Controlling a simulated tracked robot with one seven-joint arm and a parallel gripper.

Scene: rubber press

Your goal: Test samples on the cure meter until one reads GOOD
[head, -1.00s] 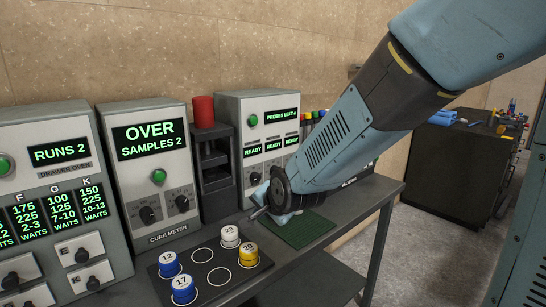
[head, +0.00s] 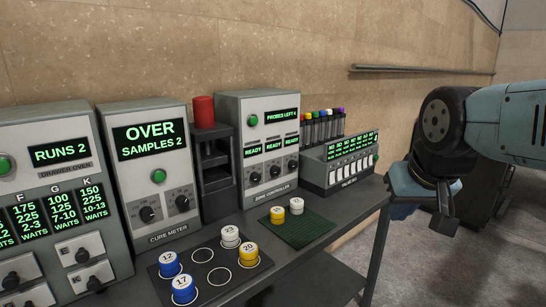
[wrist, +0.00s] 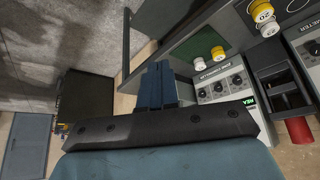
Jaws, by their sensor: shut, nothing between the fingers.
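The cure meter (head: 148,170) reads OVER and SAMPLES 2, with a green button below its screen. On the black pad (head: 203,276) stand two blue-sided samples, a blue sample 17 (head: 183,290) and another blue sample (head: 169,264), plus white sample 23 (head: 230,237) and yellow sample 20 (head: 248,254). On the green mat (head: 305,232) stand a yellow sample (head: 277,216) and a white sample (head: 297,206). My gripper (wrist: 158,72) is shut and empty. It is clear of the samples, beyond the bench's right end; its fingertips are not clear in the head view.
A drawer oven panel (head: 62,160) stands left of the meter. A dark rack with a red cylinder (head: 203,111) stands to its right, then the zone controller (head: 263,140). A valve unit (head: 345,165) and several capped tubes (head: 322,125) sit at the bench's right end.

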